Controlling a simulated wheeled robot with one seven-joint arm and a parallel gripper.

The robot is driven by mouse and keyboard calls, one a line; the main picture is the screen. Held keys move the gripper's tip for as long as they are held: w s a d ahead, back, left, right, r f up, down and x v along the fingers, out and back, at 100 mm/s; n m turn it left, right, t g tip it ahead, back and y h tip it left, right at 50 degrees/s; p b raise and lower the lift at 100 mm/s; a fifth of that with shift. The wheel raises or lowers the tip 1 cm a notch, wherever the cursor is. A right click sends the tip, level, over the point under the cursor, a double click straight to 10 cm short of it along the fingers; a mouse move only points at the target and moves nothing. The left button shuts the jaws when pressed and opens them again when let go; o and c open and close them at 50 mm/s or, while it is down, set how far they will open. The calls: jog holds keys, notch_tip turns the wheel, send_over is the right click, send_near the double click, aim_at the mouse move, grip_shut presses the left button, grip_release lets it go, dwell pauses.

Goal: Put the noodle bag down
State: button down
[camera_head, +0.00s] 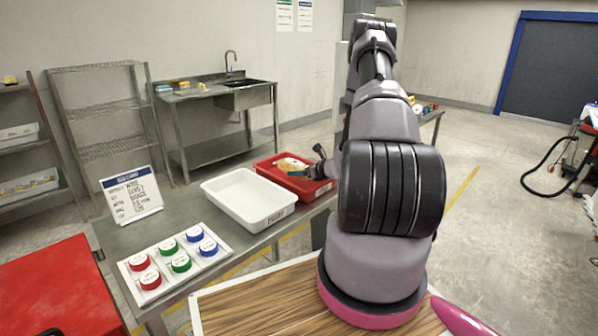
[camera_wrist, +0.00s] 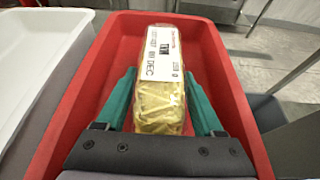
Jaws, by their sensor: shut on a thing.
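The noodle bag (camera_wrist: 160,103) is a clear pack of yellow noodles with a white printed label. My gripper (camera_wrist: 161,95) has its green fingers shut on the two sides of the bag. In the wrist view the bag is over the inside of the red tray (camera_wrist: 108,62); I cannot tell if it touches the tray floor. In the head view the red tray (camera_head: 266,165) stands on the metal table, with the bag (camera_head: 292,163) partly seen at it beside my gripper (camera_head: 310,168). My arm hides part of that area.
An empty white tray (camera_head: 236,212) stands just left of the red tray. A panel with red, green and blue round pieces (camera_head: 181,263) and a printed sign (camera_head: 132,194) are on the same table (camera_head: 118,238). A sink bench (camera_head: 205,103) stands behind.

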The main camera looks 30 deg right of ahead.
jog(key=shift+f, duration=0.4)
grip_release()
